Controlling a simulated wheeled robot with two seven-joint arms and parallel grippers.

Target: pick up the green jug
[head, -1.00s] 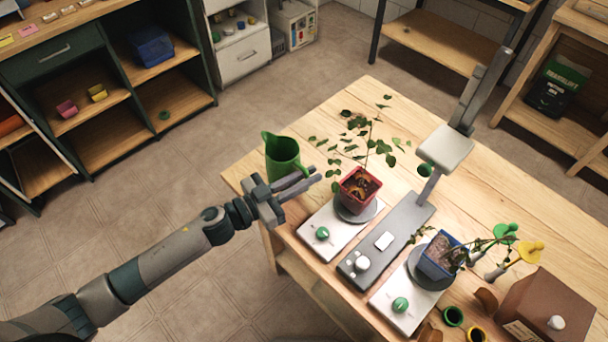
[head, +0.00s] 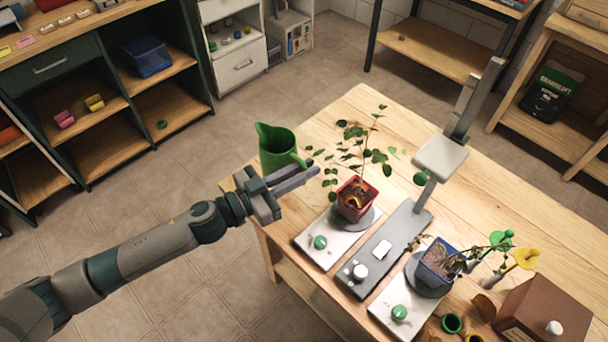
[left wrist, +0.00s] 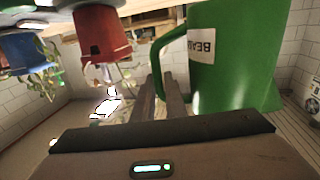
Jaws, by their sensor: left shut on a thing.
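The green jug (head: 276,147) is at the table's far left corner in the head view, upright or nearly so. My left gripper (head: 306,172) is at its right side, with its fingers at the handle. In the left wrist view the jug (left wrist: 236,60) fills the upper right, with a partly visible white label. Its handle (left wrist: 160,62) comes down to the fingertips of my left gripper (left wrist: 160,92), which are shut on it. Whether the jug's base touches the table is hidden behind my gripper. My right gripper is not in view.
A red pot (head: 355,199) with a leafy plant stands on a white scale just right of my gripper. A blue pot (head: 437,262) stands on a second scale. A grey post with a plate (head: 441,157) rises behind them. Bare tabletop (head: 500,200) lies to the right.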

